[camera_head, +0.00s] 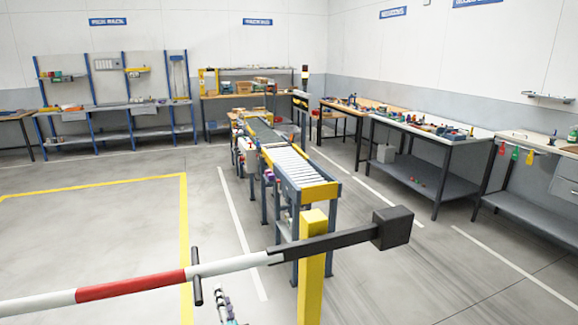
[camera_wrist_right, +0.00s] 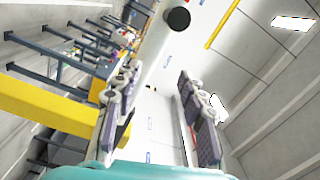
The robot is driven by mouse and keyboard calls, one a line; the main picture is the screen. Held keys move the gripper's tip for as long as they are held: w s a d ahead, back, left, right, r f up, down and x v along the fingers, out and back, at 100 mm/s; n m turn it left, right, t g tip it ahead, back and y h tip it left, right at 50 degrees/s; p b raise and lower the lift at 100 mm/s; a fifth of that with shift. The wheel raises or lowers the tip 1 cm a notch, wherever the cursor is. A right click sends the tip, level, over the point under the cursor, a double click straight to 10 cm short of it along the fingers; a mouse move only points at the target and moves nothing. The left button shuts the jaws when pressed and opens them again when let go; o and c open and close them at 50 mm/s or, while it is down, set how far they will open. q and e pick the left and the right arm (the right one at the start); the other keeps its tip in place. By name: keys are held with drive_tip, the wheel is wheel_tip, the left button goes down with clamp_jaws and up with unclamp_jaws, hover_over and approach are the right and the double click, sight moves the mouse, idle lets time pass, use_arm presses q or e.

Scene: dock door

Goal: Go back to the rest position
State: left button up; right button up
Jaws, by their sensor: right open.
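My right gripper (camera_head: 226,306) shows small at the bottom edge of the head view, just below a red-and-white barrier boom (camera_head: 130,287). In the right wrist view my right gripper (camera_wrist_right: 152,88) has its two grey padded fingers spread apart, with nothing between them. A black upright handle (camera_head: 196,276) on the boom is a little left of and above the gripper, apart from it in the picture. My left gripper is not in view.
The boom crosses the foreground to a yellow post (camera_head: 313,262) and a dark block (camera_head: 392,228) at its right end. A roller conveyor (camera_head: 290,168) stands behind it. Workbenches (camera_head: 425,128) line the walls. Open floor (camera_head: 90,225) lies at left, with yellow lines.

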drive_tip(key=s+d+r+n+g+y, duration=0.2)
drive_tip(key=s+d+r+n+g, duration=0.1)
drive_tip(key=d+r+n, duration=0.55)
drive_tip(key=s+d+f+n+g+h, duration=0.1)
drive_tip(key=s+d+f+g+h, duration=0.2)
drive_tip(key=s+d+f, duration=0.3)
drive_tip(key=s+d+f+n+g+h, duration=0.1)
drive_tip(key=s+d+f+g+h, duration=0.2)
drive_tip(key=s+d, duration=1)
drive_tip(key=d+f+h, duration=0.2)
drive_tip(key=d, duration=0.5)
drive_tip(key=shift+s+d+f+g+h, duration=0.35)
drive_tip(key=shift+g+h, duration=0.05)
drive_tip(key=shift+c, duration=0.4)
drive_tip(key=shift+c, duration=0.5)
drive_tip(key=shift+d, duration=0.1)
